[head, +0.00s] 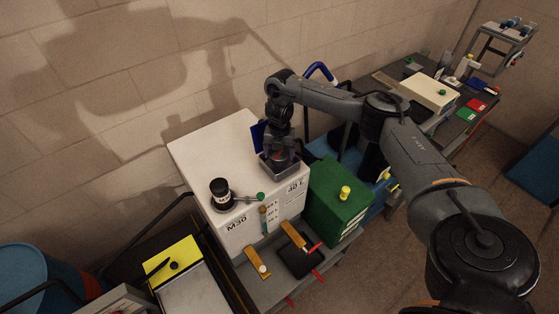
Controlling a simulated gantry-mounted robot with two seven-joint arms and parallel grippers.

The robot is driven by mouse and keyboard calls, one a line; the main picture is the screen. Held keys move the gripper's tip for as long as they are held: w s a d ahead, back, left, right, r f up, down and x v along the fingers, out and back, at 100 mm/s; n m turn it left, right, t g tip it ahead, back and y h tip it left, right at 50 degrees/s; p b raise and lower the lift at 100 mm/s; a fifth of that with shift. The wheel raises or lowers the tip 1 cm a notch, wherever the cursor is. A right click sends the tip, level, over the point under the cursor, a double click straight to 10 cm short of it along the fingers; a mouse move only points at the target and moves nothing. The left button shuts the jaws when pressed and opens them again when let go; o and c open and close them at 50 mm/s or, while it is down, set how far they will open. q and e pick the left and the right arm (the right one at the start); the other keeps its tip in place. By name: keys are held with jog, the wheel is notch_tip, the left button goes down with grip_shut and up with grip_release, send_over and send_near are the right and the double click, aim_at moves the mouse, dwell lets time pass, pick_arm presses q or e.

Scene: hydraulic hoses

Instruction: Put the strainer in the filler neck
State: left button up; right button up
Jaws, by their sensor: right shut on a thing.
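My right gripper (281,153) points down over the small grey metal tray (281,169) at the tank's right side. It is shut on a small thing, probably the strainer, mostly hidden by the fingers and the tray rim. My left gripper is out of view.
A green box (340,190) with a yellow knob stands right of the tank. Orange-handled valves (293,236) and a black pad (300,260) are in front. A yellow sheet (172,262) lies at lower left. A blue hose (321,70) loops behind my right arm.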

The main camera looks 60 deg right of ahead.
aim_at(279, 158)
jog(key=shift+f+b, duration=0.85)
jog(key=shift+f, duration=1.1)
jog(key=shift+f, duration=0.15)
jog(key=o, duration=0.8)
jog(key=shift+c, duration=0.2)
notch_tip(279, 158, up, 12)
jog(key=p, duration=0.6)
jog(key=shift+r, duration=0.2)
